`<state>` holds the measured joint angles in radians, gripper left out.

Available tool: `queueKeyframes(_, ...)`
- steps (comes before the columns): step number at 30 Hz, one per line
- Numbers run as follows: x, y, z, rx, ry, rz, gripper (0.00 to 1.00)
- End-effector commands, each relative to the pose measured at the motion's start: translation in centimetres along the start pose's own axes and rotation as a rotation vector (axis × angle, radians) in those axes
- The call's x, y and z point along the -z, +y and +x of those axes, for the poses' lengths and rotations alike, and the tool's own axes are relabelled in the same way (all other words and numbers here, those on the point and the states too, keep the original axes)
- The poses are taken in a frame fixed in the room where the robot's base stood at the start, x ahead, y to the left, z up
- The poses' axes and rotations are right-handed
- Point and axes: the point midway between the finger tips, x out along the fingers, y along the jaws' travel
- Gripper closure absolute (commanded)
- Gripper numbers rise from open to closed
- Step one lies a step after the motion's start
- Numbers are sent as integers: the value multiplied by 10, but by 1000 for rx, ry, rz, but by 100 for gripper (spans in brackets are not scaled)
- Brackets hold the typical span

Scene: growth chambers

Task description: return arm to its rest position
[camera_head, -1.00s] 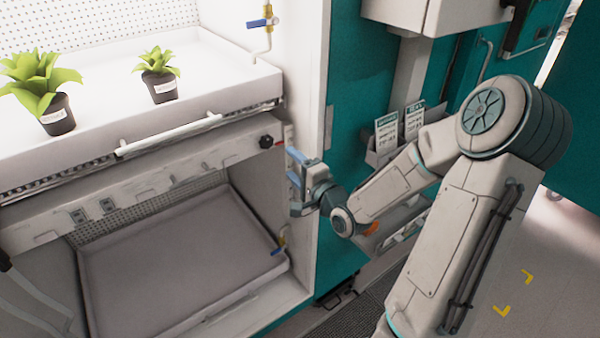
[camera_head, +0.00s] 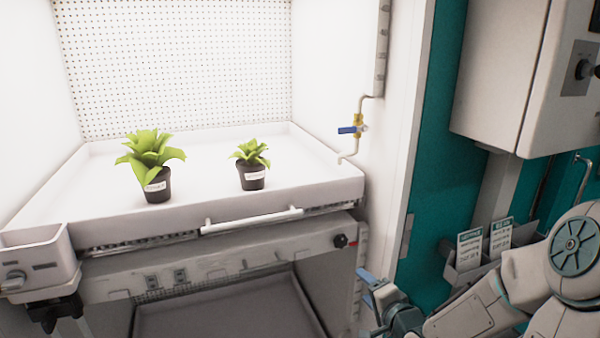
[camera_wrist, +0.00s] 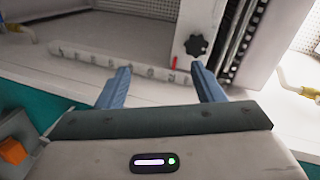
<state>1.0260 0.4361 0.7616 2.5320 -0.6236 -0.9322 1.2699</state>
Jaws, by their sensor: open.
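My gripper (camera_head: 369,287) is at the lower right of the head view, in front of the chamber's right edge, with my arm folded behind it to the right. In the wrist view my gripper (camera_wrist: 160,84) shows two blue fingers spread apart with nothing between them. Beyond the fingers are the white chamber front and a black knob (camera_wrist: 196,45). The same knob shows in the head view (camera_head: 340,241), up and left of my gripper. I see no contact between the fingers and the chamber, though the exact gap is unclear.
Two potted plants (camera_head: 157,184) (camera_head: 252,178) stand on the upper white tray (camera_head: 300,168). A lower tray (camera_head: 230,312) lies beneath. A blue-handled valve (camera_head: 352,130) is on the right wall. A card holder (camera_head: 470,270) is close to my arm. A grey-white box (camera_head: 515,80) hangs above it.

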Motion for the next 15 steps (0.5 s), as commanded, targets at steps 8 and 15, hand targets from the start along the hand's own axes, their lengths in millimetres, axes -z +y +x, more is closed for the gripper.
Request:
queueKeyframes(8, -9, 25, -21, -451, -55, -490, 39)
queueKeyframes(15, -13, 12, -72, -742, -148, -770, 39)
